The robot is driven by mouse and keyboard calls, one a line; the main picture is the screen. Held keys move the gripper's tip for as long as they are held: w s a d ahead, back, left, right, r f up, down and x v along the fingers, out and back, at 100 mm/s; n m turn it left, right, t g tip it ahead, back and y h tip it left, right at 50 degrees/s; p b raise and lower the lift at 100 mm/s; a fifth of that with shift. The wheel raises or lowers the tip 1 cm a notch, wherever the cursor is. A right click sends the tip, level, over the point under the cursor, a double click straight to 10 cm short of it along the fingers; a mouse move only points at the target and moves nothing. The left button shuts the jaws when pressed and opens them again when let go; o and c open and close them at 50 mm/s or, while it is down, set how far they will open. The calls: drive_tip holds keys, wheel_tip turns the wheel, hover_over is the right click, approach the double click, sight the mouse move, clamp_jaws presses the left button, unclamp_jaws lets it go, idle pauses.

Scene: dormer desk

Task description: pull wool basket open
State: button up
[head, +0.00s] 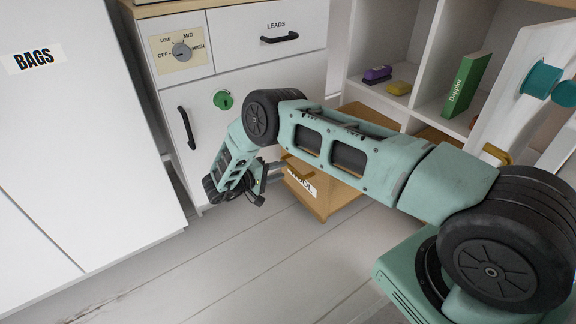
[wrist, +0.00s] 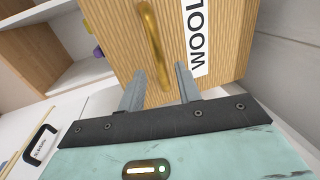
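The wool basket (head: 322,202) is a wooden box with a white WOOL label, low at the foot of the shelf unit in the head view. My arm hides much of it. In the wrist view its wood front (wrist: 112,28) fills the upper middle, with a curved brass handle (wrist: 152,42) left of the label. My gripper (head: 262,183) is beside the basket front in the head view. In the wrist view my gripper (wrist: 160,88) has its two fingers apart, one on each side of the handle's near end. I cannot tell whether they touch the handle.
A white cabinet (head: 262,72) with a dial, a LEADS drawer and a green knob stands left of the basket. A white BAGS unit (head: 75,130) is farther left. The shelf (head: 410,112) holds a green book (head: 465,85) and small blocks. The floor (head: 230,255) in front is clear.

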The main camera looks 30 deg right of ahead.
drive_tip(key=p+v, duration=0.2)
drive_tip(key=v, duration=1)
